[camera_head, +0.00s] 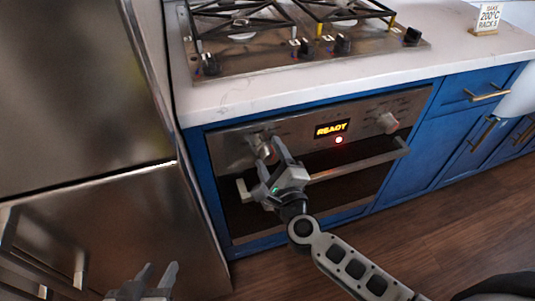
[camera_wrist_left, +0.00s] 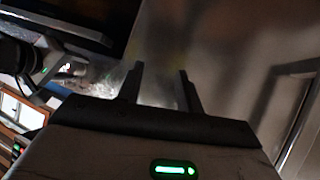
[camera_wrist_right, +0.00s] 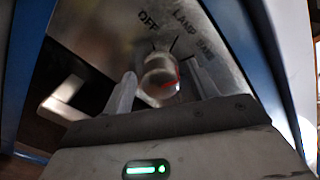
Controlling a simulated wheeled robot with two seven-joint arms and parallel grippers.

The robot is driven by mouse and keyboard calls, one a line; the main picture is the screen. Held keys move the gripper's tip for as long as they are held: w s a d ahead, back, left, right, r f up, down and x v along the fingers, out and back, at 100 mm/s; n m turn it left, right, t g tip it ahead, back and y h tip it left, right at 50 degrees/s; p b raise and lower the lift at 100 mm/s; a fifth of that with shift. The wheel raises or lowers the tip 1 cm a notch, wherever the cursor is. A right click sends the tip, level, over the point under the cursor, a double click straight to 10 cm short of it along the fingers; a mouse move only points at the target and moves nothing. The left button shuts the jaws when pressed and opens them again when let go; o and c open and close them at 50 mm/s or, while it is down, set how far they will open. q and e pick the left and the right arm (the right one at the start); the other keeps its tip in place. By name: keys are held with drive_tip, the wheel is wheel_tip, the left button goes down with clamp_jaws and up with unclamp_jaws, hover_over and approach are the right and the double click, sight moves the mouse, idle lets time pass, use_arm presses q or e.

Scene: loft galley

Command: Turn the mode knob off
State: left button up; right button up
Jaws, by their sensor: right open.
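The mode knob (camera_wrist_right: 158,79) is a round metallic knob with a red mark, on the oven panel (camera_wrist_right: 110,28). The labels OFF and LAMP and a third label are printed around it. In the right wrist view my right gripper (camera_wrist_right: 162,76) is open, with a finger on either side of the knob; contact cannot be told. In the head view my right gripper (camera_head: 260,163) partly covers this knob (camera_head: 261,143) at the panel's left. My left gripper (camera_head: 159,268) is open and empty, low beside the fridge; it also shows in the left wrist view (camera_wrist_left: 160,70).
A second knob (camera_head: 387,122) sits at the panel's right. The display (camera_head: 332,128) reads READY above a red light (camera_head: 339,140). The oven handle (camera_head: 362,163) juts out below. The steel fridge (camera_head: 85,90) stands close on the left. A card (camera_head: 488,17) on the counter reads 200°C.

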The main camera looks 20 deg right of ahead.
drive_tip(key=c, duration=1)
